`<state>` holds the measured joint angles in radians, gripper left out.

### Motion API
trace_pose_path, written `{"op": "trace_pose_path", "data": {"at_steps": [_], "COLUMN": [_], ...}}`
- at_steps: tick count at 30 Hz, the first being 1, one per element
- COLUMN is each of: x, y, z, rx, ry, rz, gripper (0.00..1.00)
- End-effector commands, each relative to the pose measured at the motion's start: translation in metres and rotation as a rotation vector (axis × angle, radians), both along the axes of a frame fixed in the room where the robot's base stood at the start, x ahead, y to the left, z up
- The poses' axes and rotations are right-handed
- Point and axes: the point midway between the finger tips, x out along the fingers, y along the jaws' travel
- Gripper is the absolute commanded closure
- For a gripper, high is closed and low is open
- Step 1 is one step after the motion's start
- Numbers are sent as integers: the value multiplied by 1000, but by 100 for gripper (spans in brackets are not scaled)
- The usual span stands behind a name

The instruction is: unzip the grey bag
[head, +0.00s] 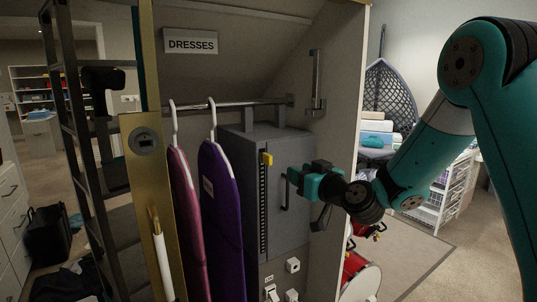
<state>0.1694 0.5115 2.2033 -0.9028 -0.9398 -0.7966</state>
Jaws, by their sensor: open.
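The grey bag (282,165) is a boxy grey garment bag hanging from the rail inside the closet. A dark zip (263,212) runs down near its left front edge, with a yellow pull tab (267,159) at the zip's upper end. My gripper (288,184) is in front of the bag's front face, to the right of and a little below the yellow tab. It is open and apart from the tab. The gripper's dark fingers cover a small part of the bag, and I cannot tell whether they touch it.
A purple garment bag (221,215) and a pink one (181,210) hang to the left on the rail (225,105). The open closet door's brass edge (150,190) stands at left. White sockets (292,265) are below the bag. A red drum (357,275) stands right of the closet.

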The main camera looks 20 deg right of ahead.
Motion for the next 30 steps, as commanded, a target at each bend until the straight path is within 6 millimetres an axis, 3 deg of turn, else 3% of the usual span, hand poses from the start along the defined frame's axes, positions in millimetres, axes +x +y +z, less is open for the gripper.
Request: {"op": "trace_pose_path", "data": {"at_steps": [2, 12, 18, 24, 30], "x": [17, 91, 124, 138, 140], "y": [7, 31, 41, 46, 46], "z": [7, 6, 3, 1, 0], "rx": [-1, -2, -1, 0, -1], "ry": [1, 2, 1, 2, 2], "rz": [4, 4, 4, 3, 2], "gripper": [60, 60, 60, 60, 60]}}
